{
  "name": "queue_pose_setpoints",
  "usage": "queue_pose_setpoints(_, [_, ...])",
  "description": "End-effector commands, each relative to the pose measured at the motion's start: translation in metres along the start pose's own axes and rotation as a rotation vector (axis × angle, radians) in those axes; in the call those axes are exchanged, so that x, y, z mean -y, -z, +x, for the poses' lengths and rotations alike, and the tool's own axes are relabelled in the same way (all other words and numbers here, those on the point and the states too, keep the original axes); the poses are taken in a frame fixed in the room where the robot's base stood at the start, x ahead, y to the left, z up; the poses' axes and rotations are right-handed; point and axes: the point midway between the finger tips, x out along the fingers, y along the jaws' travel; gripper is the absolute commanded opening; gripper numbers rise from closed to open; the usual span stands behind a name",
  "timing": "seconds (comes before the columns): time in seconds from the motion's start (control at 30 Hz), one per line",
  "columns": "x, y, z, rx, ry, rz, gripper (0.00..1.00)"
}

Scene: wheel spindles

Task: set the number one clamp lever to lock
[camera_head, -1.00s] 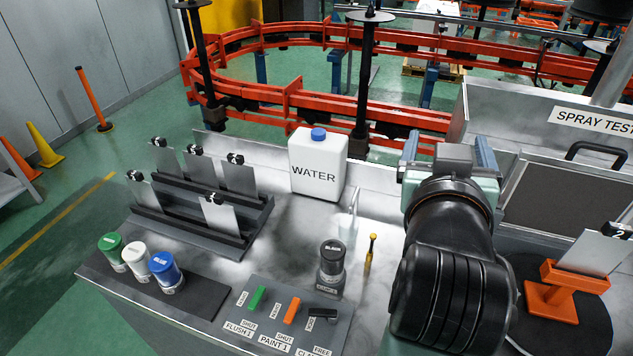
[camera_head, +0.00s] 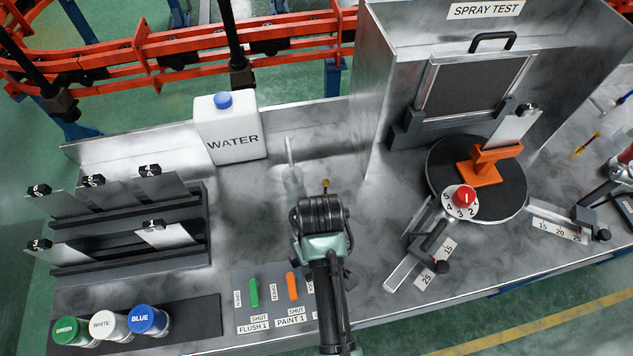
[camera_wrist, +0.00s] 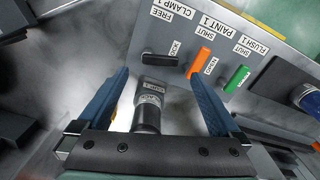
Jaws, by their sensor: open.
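The clamp 1 lever is black and short in the wrist view (camera_wrist: 160,59). It lies sideways, at a clear angle to its neighbours, with the LOCK label close by its right end and the FREE label farther up. I cannot tell which end is the pivot. My gripper (camera_wrist: 160,78) is open, its two blue fingers apart and pointing toward the panel, with the lever just past the fingertips and not touched. A black capped canister (camera_wrist: 148,108) stands between the fingers in the picture. In the head view my arm hides the lever.
The orange paint 1 lever (camera_head: 292,287) and green flush 1 lever (camera_head: 254,293) stand beside the clamp lever on the grey panel. A water jug (camera_head: 230,140) is behind, paint cups (camera_head: 103,325) at left front, the spray booth turntable (camera_head: 500,200) at right.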

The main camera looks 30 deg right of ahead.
Motion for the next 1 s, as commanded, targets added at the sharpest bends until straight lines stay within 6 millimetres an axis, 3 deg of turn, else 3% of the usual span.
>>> queue_pose_setpoints(0.1, [0.0, -0.001, 0.024, 0.004, 0.002, 0.0, 1.0])
queue_pose_setpoints(0.3, [0.0, 0.0, 0.05, 0.0, 0.0, 0.0, 1.0])
queue_pose_setpoints(0.77, [0.0, 0.001, 0.061, -0.003, 0.0, 0.0, 1.0])
queue_pose_setpoints(1.0, [0.0, 0.001, 0.06, -0.003, 0.0, 0.0, 0.57])
